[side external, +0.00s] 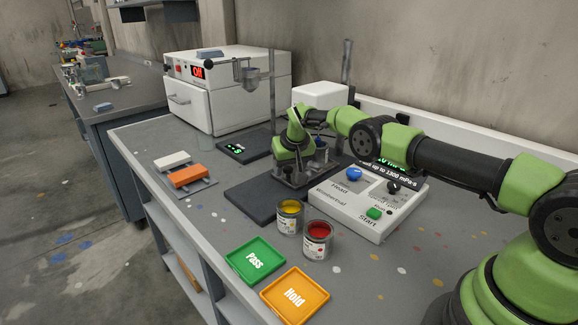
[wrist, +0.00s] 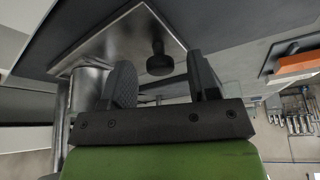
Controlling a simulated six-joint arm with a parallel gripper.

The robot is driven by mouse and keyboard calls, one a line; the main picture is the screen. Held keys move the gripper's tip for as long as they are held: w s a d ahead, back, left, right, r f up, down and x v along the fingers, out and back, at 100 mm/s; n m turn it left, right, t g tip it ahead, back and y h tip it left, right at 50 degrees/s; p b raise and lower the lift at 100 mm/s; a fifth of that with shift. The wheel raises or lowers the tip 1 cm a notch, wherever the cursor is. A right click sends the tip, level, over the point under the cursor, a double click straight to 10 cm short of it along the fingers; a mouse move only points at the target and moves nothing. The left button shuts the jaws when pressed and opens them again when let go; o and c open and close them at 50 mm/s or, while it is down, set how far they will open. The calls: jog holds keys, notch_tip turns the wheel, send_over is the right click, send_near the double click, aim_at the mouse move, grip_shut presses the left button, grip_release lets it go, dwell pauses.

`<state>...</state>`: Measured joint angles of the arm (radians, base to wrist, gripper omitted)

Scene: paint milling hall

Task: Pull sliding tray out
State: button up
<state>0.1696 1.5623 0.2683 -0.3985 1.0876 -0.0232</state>
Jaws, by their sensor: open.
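The sliding tray looks like a flat metal plate (wrist: 108,40) with a black knob (wrist: 160,64) in the wrist view. In the side view the metal plate (side external: 303,187) sits on the dark base (side external: 255,197) of the viscometer, partly hidden by my arm. My gripper (wrist: 161,76) is open, with one finger on each side of the knob in the picture. I cannot tell whether either finger touches the knob. In the side view my gripper (side external: 287,168) is low over the base. A metal cup (wrist: 88,92) stands beside the left finger.
The control box (side external: 345,212) is right of the base. Yellow (side external: 289,217) and red (side external: 318,240) paint cans stand in front, near the green Pass tray (side external: 255,260) and orange Hold tray (side external: 296,295). A white oven (side external: 225,90) is behind.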

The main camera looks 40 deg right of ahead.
jog(key=shift+c, duration=0.5)
grip_shut()
jog(key=a, duration=1.4)
jog(key=shift+w+a, duration=0.1)
jog(key=shift+a, duration=0.25)
jog(key=shift+o, duration=0.5)
grip_release()
jog(key=v, duration=1)
